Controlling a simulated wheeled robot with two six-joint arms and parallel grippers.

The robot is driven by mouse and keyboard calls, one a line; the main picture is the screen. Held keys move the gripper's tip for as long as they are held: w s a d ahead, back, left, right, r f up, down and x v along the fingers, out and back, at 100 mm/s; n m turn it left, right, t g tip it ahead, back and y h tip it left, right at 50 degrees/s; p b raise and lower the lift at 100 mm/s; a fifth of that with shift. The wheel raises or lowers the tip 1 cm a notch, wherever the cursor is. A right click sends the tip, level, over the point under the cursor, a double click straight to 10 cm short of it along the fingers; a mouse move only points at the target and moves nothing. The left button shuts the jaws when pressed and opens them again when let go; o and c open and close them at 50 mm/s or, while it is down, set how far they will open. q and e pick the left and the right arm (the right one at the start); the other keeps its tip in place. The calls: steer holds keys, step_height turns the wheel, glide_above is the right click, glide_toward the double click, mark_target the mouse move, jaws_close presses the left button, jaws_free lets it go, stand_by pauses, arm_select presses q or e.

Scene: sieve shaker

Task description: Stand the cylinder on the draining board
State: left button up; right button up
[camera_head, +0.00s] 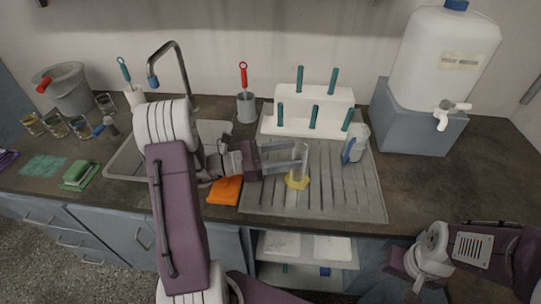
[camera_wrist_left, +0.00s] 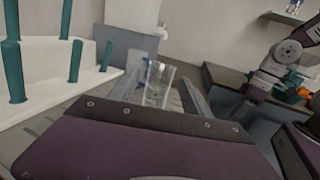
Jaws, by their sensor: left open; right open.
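A white peg rack (camera_head: 308,121) with teal pegs stands at the board's back. A blue-white bottle (camera_head: 356,146) is right of the cylinder. An orange cloth (camera_head: 225,190) lies left of the board. The board's front right is clear.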

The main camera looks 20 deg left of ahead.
arm_select(q)
steer(key=v, duration=0.9)
steer(key=shift+a+p, duration=0.25)
steer(key=shift+p, duration=0.05)
steer(key=shift+s, duration=0.1)
